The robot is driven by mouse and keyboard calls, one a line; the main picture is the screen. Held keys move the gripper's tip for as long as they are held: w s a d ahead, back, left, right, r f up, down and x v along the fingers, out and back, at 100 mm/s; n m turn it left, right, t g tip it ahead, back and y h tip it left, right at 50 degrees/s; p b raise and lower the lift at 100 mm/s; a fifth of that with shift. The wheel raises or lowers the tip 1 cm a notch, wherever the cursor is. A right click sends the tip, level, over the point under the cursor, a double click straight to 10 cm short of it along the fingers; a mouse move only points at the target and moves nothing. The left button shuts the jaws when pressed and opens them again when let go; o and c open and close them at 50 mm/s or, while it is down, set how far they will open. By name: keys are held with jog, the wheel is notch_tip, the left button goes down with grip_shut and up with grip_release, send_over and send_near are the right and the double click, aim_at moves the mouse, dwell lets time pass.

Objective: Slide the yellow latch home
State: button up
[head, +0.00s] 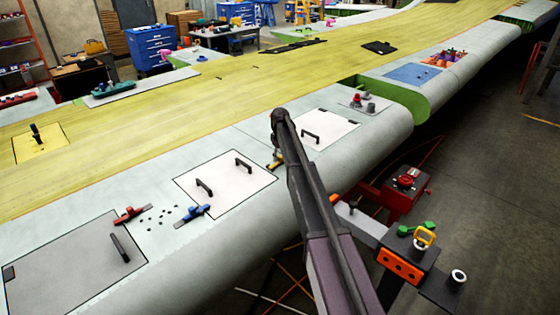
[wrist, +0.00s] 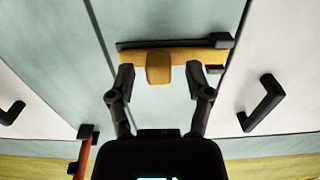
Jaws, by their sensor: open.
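The yellow latch (wrist: 158,66) lies on the pale wing skin in the wrist view, with a raised block in its middle and a dark rail along its far side. In the head view the latch (head: 276,161) shows only as a small piece beside my arm, between two white panels. My gripper (wrist: 160,78) is open over the latch, with one finger on each side of the raised block. Gaps show between the block and both fingers. Whether the fingertips touch the latch bar is unclear. In the head view my arm hides most of this spot.
White panels with black handles lie on both sides, one at the left (head: 225,185) and one at the right (head: 325,128). An orange-red part (wrist: 82,154) lies near my gripper's left side. A blue latch (head: 192,212) and a red latch (head: 131,214) sit further left among small dark dots.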

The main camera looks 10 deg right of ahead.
aim_at(274, 164)
jog(key=shift+f, duration=0.2)
grip_shut()
jog(key=shift+s+a, duration=0.6)
jog(key=shift+a, duration=0.25)
jog(key=shift+s+a, duration=0.6)
jog(key=shift+a, duration=0.2)
grip_release()
jog(key=shift+a, duration=0.1)
jog(key=shift+w+d, duration=0.15)
jog(key=shift+d, duration=0.15)
